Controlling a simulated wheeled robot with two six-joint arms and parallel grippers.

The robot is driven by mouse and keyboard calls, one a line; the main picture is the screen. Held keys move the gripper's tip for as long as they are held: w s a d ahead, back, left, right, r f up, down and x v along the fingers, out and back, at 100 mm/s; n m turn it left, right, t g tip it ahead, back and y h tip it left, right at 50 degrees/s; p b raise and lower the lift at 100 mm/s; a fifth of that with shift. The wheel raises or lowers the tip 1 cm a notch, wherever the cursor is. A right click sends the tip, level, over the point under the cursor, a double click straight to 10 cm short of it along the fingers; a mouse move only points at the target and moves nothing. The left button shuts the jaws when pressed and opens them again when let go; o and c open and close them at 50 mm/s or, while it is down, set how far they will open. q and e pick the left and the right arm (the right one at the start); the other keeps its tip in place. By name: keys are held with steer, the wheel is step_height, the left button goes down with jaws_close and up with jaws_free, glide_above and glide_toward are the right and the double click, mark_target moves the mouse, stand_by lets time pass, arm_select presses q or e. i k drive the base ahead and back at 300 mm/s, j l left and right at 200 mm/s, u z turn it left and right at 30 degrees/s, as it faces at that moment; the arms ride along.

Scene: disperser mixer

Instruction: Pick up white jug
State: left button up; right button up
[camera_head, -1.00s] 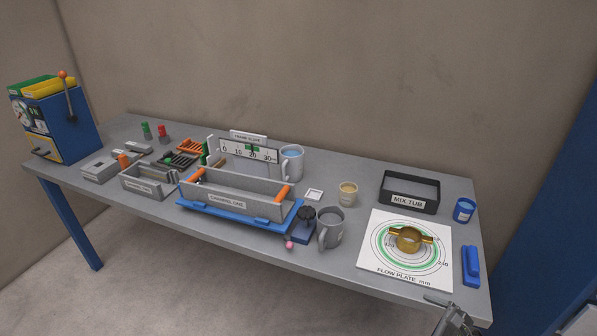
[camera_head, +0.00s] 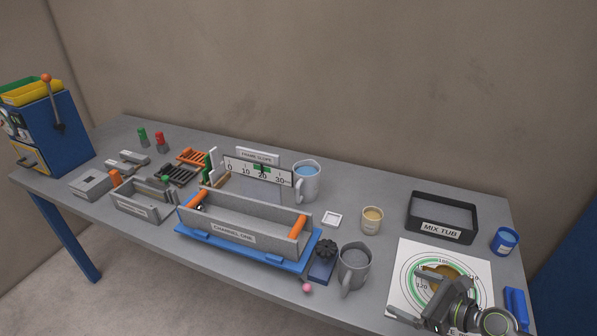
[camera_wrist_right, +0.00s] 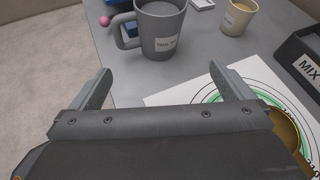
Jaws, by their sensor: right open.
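A darker grey jug (camera_head: 353,268) stands near the front edge, handle toward the front. This grey jug also shows in the right wrist view (camera_wrist_right: 163,30), labelled and holding grey contents. My right gripper (camera_head: 403,291) is open and empty over the flow plate, right of the grey jug. In the right wrist view its two fingers (camera_wrist_right: 160,72) are spread, with the grey jug beyond them. My left gripper is not in view.
The channel box on its blue tray (camera_head: 305,268) lies left of the grey jug. A beige cup (camera_head: 372,220) and a small white dish (camera_head: 331,219) stand between the jugs and the black mix tub (camera_head: 412,218). The flow plate (camera_head: 403,262) lies under my right gripper.

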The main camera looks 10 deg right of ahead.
mark_target(307, 173)
steer(key=i, duration=1.3)
